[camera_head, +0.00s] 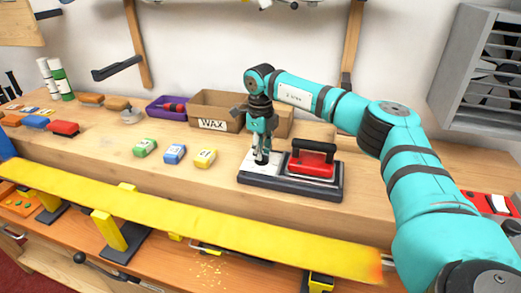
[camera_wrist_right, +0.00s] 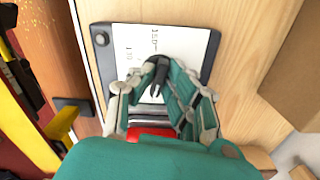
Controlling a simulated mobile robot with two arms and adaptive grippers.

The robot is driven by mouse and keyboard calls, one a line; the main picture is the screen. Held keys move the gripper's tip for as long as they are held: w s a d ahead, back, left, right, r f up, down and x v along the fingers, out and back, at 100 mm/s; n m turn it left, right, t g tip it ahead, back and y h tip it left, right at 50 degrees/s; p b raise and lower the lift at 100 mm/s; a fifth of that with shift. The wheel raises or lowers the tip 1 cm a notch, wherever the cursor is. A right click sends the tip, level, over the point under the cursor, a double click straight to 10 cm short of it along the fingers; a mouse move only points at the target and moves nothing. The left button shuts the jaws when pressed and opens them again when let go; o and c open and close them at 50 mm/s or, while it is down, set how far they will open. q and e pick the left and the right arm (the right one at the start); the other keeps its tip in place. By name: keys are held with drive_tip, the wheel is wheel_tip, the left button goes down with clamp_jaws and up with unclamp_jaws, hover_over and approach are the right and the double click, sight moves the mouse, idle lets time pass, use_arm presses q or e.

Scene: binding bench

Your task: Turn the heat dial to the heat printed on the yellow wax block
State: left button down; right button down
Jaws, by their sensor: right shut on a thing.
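The yellow wax block (camera_head: 205,158) lies on the bench left of the heat dial's panel, beside a blue block (camera_head: 174,154) and a green block (camera_head: 144,147). Its printing is too small to read. My right gripper (camera_head: 262,157) reaches down over the white dial panel (camera_head: 247,166) and is shut on the black heat dial. In the right wrist view the fingers (camera_wrist_right: 157,85) close around the dial (camera_wrist_right: 158,70), and they hide part of it. Printed numbers show beside it, partly covered; one looks like 150. My left gripper is not in view.
A red iron (camera_head: 312,163) with a black handle stands on the dark base right of the panel. A cardboard WAX box (camera_head: 212,125) and a purple tray (camera_head: 160,108) stand behind. A long yellow ski (camera_head: 180,214) lies along the front.

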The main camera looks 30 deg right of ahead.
drive_tip(key=m+p, duration=0.1)
drive_tip(key=m, duration=0.1)
drive_tip(key=m+p, duration=0.1)
drive_tip(key=m, duration=0.2)
drive_tip(key=shift+d+r+m, duration=0.15)
drive_tip(key=shift+r+m, duration=0.05)
drive_tip(key=shift+m, duration=0.1)
drive_tip(key=m+p, duration=0.2)
drive_tip(key=m, duration=0.3)
drive_tip(key=shift+w+d, duration=0.1)
drive_tip(key=shift+m, duration=0.4)
drive_tip(key=c, duration=1.4)
unclamp_jaws()
drive_tip(key=shift+f, duration=0.1)
drive_tip(key=shift+o, duration=0.2)
wheel_tip(320, 180, up, 12)
drive_tip(key=shift+f, duration=0.1)
